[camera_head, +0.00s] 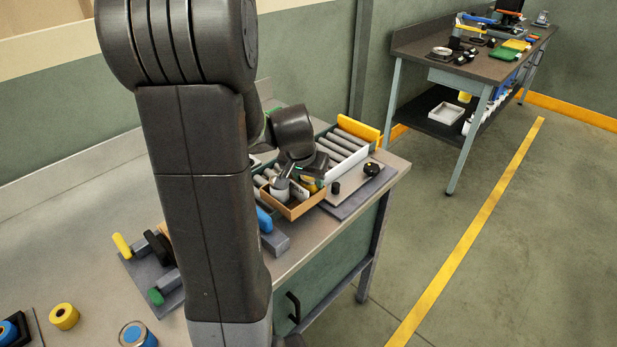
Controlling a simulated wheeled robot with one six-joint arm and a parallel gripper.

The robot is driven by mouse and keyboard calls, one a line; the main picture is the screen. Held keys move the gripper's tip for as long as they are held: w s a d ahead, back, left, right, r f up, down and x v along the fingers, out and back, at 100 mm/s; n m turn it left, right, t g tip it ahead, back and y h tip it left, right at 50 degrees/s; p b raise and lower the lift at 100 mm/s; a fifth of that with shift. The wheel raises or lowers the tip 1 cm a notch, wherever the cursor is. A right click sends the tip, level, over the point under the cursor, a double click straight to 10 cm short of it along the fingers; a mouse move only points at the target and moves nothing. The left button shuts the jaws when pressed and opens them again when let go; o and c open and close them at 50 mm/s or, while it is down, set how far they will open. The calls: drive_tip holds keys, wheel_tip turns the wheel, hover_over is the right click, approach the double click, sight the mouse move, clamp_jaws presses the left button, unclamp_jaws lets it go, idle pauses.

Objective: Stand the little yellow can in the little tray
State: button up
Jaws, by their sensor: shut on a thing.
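My gripper (307,179) reaches down over the tray from behind my arm. It is shut on a small yellow can (311,185), of which only a little shows between the dark fingers. The can is at or just above the tray's right part; I cannot tell whether it touches the floor of the tray. A pale grey and white item (279,190) stands in the tray's left part. My arm hides much of the bench to the left.
Grey rollers (345,143) with a yellow guard (360,129) lie behind the tray. A plate with a black knob (371,169) is to its right. A blue-topped grey block (273,237) is in front.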

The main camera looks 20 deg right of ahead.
drive_tip(key=shift+f+b, duration=0.2)
drive_tip(key=shift+b, duration=0.1)
drive_tip(key=o, duration=1.2)
drive_tip(key=shift+r, duration=0.1)
drive_tip(key=shift+c, duration=0.2)
drive_tip(key=shift+r, duration=0.5)
drive_tip(key=v, duration=1.1)
drive_tip(key=shift+s+a, duration=0.15)
drive_tip(key=shift+s, duration=0.1)
drive_tip(key=shift+r, duration=0.1)
